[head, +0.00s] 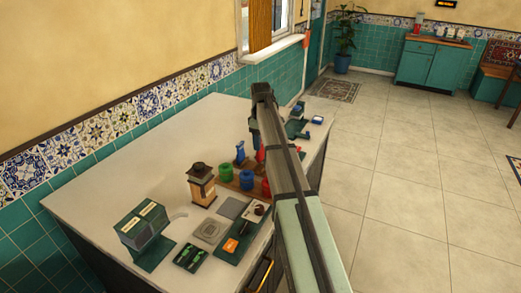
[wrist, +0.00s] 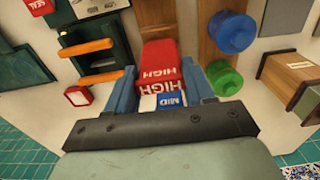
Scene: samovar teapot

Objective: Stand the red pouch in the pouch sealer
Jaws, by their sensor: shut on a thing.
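The red pouch, marked HIGH (wrist: 160,62), is between the two blue fingers of my gripper (wrist: 162,88) in the wrist view, and the gripper is shut on it. In the head view the red pouch (head: 260,154) shows below my gripper (head: 254,132), partly hidden by my arm. A blue and white pouch marked MID (wrist: 172,100) is close behind it; in the head view a blue pouch (head: 239,155) stands just to the left. The pouch sealer seems to be the dark green device with orange bars (wrist: 88,62), left of my gripper in the wrist view.
A lantern-like box (head: 201,183), a green stand (head: 145,236) and small trays occupy the counter's near end.

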